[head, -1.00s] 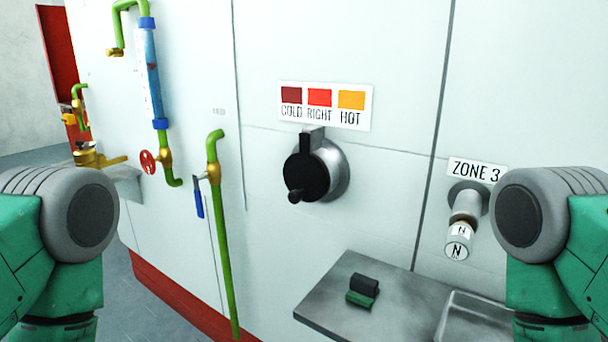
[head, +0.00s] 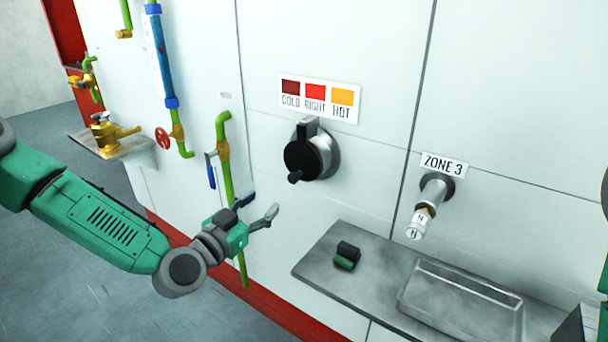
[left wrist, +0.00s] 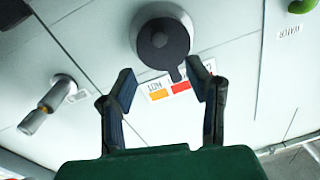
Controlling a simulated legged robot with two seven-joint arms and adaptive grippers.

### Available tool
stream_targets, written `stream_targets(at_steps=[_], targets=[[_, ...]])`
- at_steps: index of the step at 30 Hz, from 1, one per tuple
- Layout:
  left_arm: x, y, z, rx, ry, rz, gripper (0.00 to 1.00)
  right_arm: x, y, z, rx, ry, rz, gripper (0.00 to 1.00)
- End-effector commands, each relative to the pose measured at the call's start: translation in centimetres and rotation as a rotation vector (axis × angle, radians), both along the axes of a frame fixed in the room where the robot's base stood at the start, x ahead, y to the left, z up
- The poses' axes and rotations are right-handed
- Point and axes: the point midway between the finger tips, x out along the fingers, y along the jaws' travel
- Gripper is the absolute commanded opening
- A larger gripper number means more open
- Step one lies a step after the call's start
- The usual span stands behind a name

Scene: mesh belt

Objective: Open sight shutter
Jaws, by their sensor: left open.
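The sight shutter (head: 303,156) is a round black disc with a small knob low on its face and a black tab on top. It covers most of a round grey metal port on the white wall, whose rim shows at the right. In the left wrist view the shutter (left wrist: 162,42) appears upside down, beyond my fingertips. My left gripper (head: 258,207) is open and empty, below and left of the shutter and apart from it. Its two spread fingers also show in the left wrist view (left wrist: 160,78). My right gripper is not seen.
A COLD/RIGHT/HOT colour label (head: 316,98) sits above the shutter. A green pipe (head: 228,180) with a blue-handled valve stands close to my left gripper. A metal ledge (head: 375,262) below holds a green and black block (head: 347,256). A ZONE 3 fitting (head: 430,205) projects at the right.

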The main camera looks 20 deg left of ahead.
Motion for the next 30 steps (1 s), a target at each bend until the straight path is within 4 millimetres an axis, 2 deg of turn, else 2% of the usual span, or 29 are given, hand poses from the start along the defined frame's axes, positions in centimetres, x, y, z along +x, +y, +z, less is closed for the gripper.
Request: stream_targets(at_steps=[12,18,23,30], targets=[[7.8,-2.8,-0.2,0.000,0.004,-0.003,0.44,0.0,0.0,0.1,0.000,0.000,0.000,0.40],[10.8,-3.5,-0.2,-0.002,0.005,-0.004,0.44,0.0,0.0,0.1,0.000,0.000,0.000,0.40],[11.9,-3.8,-0.1,-0.002,0.006,-0.004,0.44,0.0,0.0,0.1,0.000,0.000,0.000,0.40],[12.1,-3.9,-0.2,-0.002,0.007,-0.005,0.44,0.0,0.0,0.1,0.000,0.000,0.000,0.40]])
